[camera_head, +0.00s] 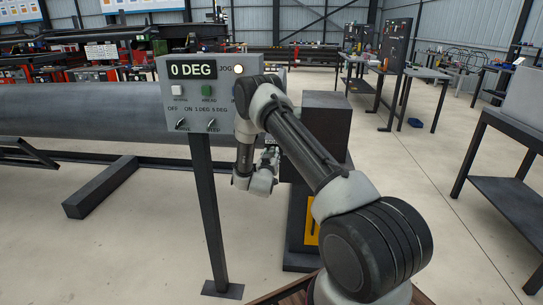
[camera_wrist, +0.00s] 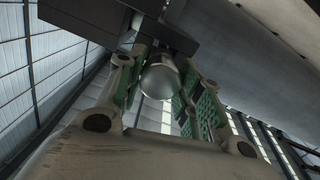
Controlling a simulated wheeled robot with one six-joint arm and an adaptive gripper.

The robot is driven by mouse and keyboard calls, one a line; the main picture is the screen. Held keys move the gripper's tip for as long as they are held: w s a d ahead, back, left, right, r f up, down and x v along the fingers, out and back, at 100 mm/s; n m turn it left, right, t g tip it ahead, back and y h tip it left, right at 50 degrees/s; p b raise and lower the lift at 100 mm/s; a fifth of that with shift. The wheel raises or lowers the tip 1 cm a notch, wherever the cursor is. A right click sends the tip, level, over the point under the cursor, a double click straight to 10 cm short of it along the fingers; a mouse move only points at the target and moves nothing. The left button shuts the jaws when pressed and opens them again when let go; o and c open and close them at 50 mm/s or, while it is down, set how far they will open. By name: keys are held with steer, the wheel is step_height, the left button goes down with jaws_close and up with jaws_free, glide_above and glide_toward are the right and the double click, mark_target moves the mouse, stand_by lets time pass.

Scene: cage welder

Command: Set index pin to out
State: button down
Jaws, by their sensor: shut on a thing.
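The index pin's rounded silver knob (camera_wrist: 160,80) shows in the middle of the wrist view. It sits below a dark block (camera_wrist: 120,18) that hides the rest of the pin. My gripper (camera_wrist: 164,66) has its green-padded fingers on either side of the knob and is shut on it. In the head view my arm reaches forward, and its wrist is low beside the control box's post. The pin cannot be made out there. Whether the pin is in or out cannot be told.
A grey control box (camera_head: 205,118) on a post reads "0 DEG". A dark block-topped stand (camera_head: 326,105) is right of my wrist. A long grey pipe (camera_head: 80,112) runs at the left, with a dark floor beam (camera_head: 103,186) before it. A workbench (camera_head: 510,130) stands at the right.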

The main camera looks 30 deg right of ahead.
steer(key=shift+v, duration=1.75)
steer(key=shift+s+f, duration=0.1)
steer(key=c, duration=0.9)
jaws_free()
steer(key=shift+c, duration=0.2)
steer(key=v, duration=1.2)
